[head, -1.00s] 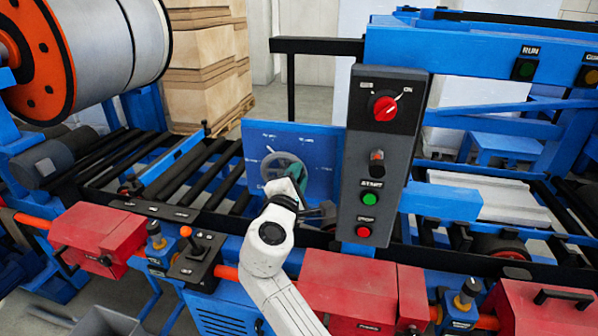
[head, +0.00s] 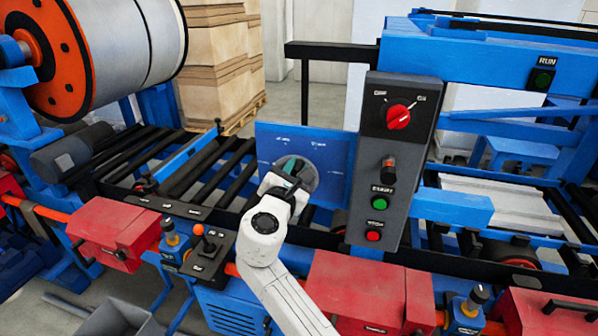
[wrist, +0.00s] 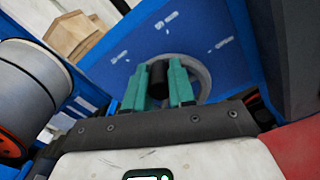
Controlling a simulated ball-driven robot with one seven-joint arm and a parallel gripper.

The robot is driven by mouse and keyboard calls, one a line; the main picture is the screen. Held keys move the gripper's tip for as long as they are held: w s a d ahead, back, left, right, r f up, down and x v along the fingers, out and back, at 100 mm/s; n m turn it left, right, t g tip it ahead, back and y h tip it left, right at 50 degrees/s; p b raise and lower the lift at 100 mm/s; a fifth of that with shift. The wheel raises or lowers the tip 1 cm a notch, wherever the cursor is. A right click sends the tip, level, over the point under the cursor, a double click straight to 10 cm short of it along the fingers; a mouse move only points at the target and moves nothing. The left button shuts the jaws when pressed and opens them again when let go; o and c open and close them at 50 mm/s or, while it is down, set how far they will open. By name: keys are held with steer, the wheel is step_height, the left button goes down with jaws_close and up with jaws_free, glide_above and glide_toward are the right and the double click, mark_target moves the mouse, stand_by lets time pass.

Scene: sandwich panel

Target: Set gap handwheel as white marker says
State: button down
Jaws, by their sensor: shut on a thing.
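The gap handwheel (head: 312,174) is a grey wheel on the blue panel (head: 340,160) left of the control box. White markings (head: 318,141) with small labels show on the panel around it, too blurred to read; three show in the wrist view. My gripper (head: 287,181) is in front of the wheel's lower left part and hides some of it. In the wrist view its teal fingers (wrist: 158,84) are shut on the black handle knob (wrist: 158,73), with the grey wheel rim (wrist: 205,80) behind. I cannot tell which marking the wheel points to.
The grey control box (head: 400,150) with a red rotary switch, green and red buttons stands just right of the panel. Red boxes (head: 372,285) and a joystick box (head: 208,255) line the front rail. Black rollers (head: 190,165) lie to the left.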

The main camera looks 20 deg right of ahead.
steer(key=shift+a, duration=0.15)
stand_by(0.4)
steer(key=c, duration=0.9)
jaws_free()
steer(key=shift+c, duration=0.2)
steer(key=b+v, duration=0.2)
steer(key=v, duration=0.8)
steer(key=shift+s+a, duration=0.2)
steer(key=shift+s, duration=0.05)
steer(key=shift+f, duration=0.15)
steer(key=s+d+f+m+g+y+b, duration=0.1)
steer(key=s+d+f+m+g, duration=0.3)
steer(key=f, duration=0.4)
steer(key=s+d+f+m+g+y, duration=0.1)
steer(key=s+d+f+m+y, duration=0.1)
steer(key=s+d+f+m, duration=0.4)
steer(key=s+d+f+m+g+y+b, duration=0.1)
steer(key=s+d+f+m+g, duration=0.15)
steer(key=s+f, duration=0.55)
steer(key=s+f+m+g+y, duration=0.2)
steer(key=s+f+m, duration=0.2)
steer(key=s, duration=0.3)
steer(key=s+d+f+m+g+y+b, duration=0.1)
steer(key=s+f+m+g+y, duration=0.1)
steer(key=s+f+m, duration=0.2)
steer(key=s+f+m+g+y, duration=0.2)
steer(key=s+f+m, duration=0.2)
steer(key=s, duration=0.6)
steer(key=shift+s+d+f, duration=0.2)
steer(key=shift+s+f, duration=0.1)
